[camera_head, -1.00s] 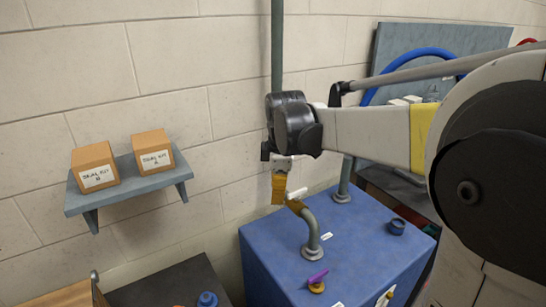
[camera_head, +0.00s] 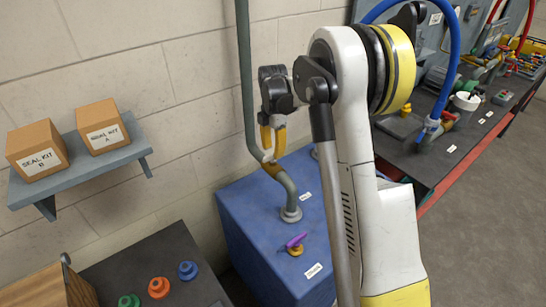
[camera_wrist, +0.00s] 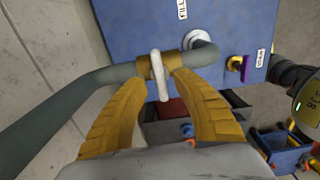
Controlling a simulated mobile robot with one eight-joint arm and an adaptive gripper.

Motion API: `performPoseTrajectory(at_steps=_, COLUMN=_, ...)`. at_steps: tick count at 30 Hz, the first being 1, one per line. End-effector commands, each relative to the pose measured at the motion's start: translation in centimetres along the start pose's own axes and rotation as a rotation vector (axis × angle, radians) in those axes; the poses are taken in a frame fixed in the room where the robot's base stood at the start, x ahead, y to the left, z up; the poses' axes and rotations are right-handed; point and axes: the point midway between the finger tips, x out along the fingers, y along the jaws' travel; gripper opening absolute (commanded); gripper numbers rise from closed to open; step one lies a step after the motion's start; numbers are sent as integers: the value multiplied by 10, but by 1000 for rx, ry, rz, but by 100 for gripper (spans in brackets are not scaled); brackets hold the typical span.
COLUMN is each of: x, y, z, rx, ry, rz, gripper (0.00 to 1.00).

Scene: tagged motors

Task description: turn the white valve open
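The white valve handle (camera_wrist: 161,78) sits on a brass valve body (camera_wrist: 172,62) on a grey pipe (camera_wrist: 110,75). In the wrist view the handle lies crosswise to the pipe. My gripper (camera_wrist: 162,84) is open, with one orange finger on each side of the handle and a gap to each. In the head view my gripper (camera_head: 272,150) points down just above the brass valve body (camera_head: 272,169). There the white handle (camera_head: 267,157) is small and partly hidden by the fingers.
The pipe enters a blue tank (camera_head: 240,225). A purple-handled valve (camera_head: 294,241) stands on the tank near the pipe's foot. A shelf (camera_head: 90,165) with two seal kit boxes is on the wall to the left. A dark bench (camera_head: 165,260) with colored knobs is in front.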

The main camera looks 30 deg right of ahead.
Motion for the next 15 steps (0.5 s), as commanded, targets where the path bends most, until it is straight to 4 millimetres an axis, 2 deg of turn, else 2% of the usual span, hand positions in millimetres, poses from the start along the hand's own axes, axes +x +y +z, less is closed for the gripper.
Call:
performPoseTrajectory(at_steps=1, x=9, y=0, z=0, rx=0, ry=0, rz=0, gripper=34)
performPoseTrajectory(at_steps=6, x=22, y=0, z=0, rx=0, ry=0, rz=0, gripper=34)
performPoseTrajectory(at_steps=15, x=23, y=0, z=0, rx=1, ry=0, rz=0, gripper=34)
